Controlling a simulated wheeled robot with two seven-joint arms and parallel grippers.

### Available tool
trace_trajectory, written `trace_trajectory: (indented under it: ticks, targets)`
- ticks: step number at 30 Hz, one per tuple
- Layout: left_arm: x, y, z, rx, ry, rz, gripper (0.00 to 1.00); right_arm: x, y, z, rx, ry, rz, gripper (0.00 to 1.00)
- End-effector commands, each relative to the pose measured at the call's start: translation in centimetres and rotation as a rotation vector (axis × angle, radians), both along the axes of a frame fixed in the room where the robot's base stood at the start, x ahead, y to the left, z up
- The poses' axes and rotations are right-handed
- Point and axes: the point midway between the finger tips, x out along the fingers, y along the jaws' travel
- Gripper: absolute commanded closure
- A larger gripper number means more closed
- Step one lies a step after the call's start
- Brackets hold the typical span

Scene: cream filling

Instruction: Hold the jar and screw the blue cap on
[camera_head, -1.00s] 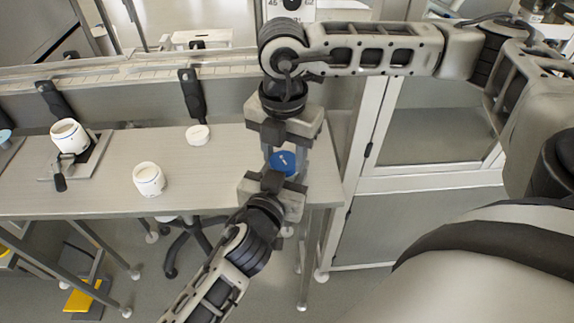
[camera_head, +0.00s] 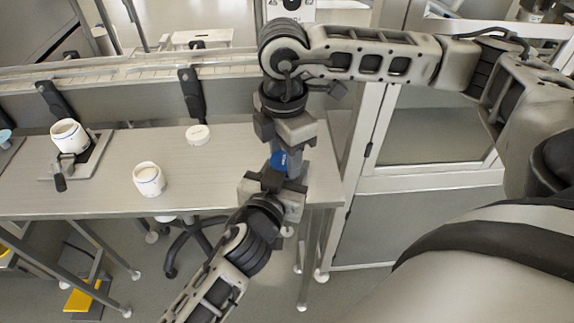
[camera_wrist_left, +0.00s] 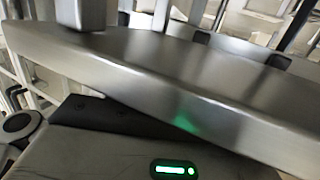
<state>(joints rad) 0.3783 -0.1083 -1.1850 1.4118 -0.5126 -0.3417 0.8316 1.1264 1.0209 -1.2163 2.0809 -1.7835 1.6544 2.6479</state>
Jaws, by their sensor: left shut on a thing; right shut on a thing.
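The blue cap (camera_head: 279,160) is partly visible in the head view, between my two grippers at the right end of the table. My right gripper (camera_head: 282,150) points down from above and is shut on the cap, its fingers hiding part of it. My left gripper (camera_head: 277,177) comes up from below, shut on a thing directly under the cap. That thing is probably the jar, but the fingers hide it. I cannot tell how far the cap sits on it. The left wrist view does not show the jar or cap clearly.
A white jar (camera_head: 149,180) stands on the table (camera_head: 100,190). A white lid (camera_head: 198,134) lies near the back edge. A conveyor (camera_head: 120,95) runs behind. The table between jar and grippers is clear.

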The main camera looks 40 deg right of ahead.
Motion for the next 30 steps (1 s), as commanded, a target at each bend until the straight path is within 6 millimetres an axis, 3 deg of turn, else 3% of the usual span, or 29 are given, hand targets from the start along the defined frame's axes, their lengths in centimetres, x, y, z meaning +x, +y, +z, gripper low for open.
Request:
trace_trajectory:
  ticks: [5, 21, 22, 23, 25, 30]
  targets:
    - [-0.01, 0.04, -0.13, 0.002, 0.000, 0.000, 0.81, -0.02, -0.02, -0.07, 0.000, 0.000, -0.315, 0.90]
    - [-0.07, -0.02, -0.14, 0.004, 0.000, 0.000, 0.81, -0.03, 0.12, 0.02, 0.004, -0.001, -0.410, 0.90]
    - [-0.07, -0.02, -0.14, 0.004, 0.000, 0.000, 0.81, -0.03, 0.13, 0.01, 0.004, -0.001, -0.410, 0.50]
    - [-0.07, -0.02, -0.14, 0.004, 0.000, 0.000, 0.81, -0.03, 0.13, 0.01, 0.004, -0.001, -0.409, 0.44]
    - [-0.06, -0.03, -0.14, 0.003, 0.001, 0.000, 0.81, -0.07, 0.17, 0.01, 0.005, 0.000, -0.407, 0.39]
    - [-0.01, -0.01, -0.14, 0.004, 0.001, 0.001, 0.81, -0.17, 0.31, -0.01, 0.007, 0.004, -0.402, 0.41]
